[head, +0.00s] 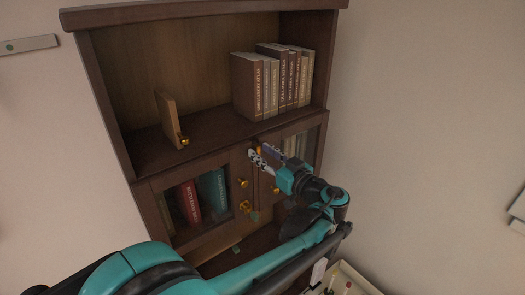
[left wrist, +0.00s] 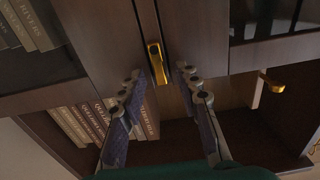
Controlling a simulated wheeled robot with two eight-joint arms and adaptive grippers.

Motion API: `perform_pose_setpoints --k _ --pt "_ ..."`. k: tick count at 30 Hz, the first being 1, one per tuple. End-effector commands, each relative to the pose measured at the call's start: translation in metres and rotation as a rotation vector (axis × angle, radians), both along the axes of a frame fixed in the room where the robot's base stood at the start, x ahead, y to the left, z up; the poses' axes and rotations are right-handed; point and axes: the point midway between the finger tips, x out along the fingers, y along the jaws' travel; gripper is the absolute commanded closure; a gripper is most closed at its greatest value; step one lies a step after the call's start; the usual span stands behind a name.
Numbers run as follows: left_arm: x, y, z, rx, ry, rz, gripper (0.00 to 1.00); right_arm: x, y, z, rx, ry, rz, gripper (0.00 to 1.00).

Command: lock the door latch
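The door latch (left wrist: 157,62) is a narrow gold piece at the meeting edges of two dark wooden cabinet doors in the left wrist view. In the head view only a small gold part of the latch (head: 257,149) shows behind the fingers. My left gripper (left wrist: 159,73) is open, with one finger on each side of the latch and a gap on both sides. In the head view my left gripper (head: 261,158) is at the top middle of the doors. The left door (head: 162,186) and right door (head: 312,130) look closed. My right gripper is not in view.
Gold knobs (head: 243,183) stick out from the doors below the latch. Several books (head: 270,85) stand on the open shelf above. A wooden panel with a gold fitting (head: 168,115) stands on that shelf at left. A pale tray (head: 355,280) is at bottom right.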

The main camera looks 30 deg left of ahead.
Motion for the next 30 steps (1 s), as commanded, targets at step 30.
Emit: perform_pose_setpoints --k 30 --pt "0.0045 0.0015 -0.0018 0.040 0.098 -0.001 1.00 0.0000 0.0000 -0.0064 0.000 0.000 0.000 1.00"
